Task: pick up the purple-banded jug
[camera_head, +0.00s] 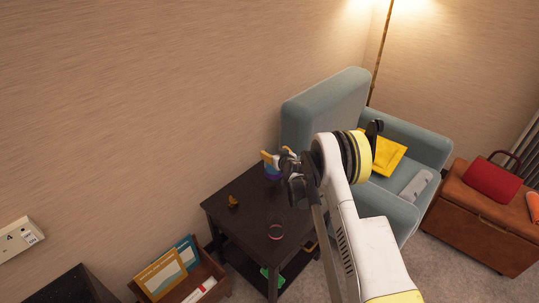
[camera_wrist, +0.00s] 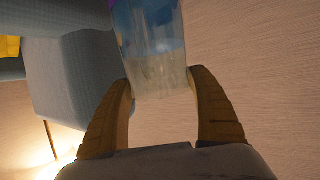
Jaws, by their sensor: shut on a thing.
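The jug (camera_head: 272,173) shows as a small purple and blue patch above the back part of the dark side table (camera_head: 246,228), largely hidden by my gripper (camera_head: 277,160). In the wrist view the jug (camera_wrist: 150,45) is pale and see-through, with blue in its middle and a bit of purple at the top edge of the picture. My gripper's two yellow-brown fingers (camera_wrist: 160,82) are on either side of its near end, shut on it. I cannot tell whether the jug touches the table.
A blue-grey armchair (camera_head: 325,103) stands close behind and right. The wall (camera_head: 150,100) is behind the table. A box of frames or books (camera_head: 215,268) is at lower left.

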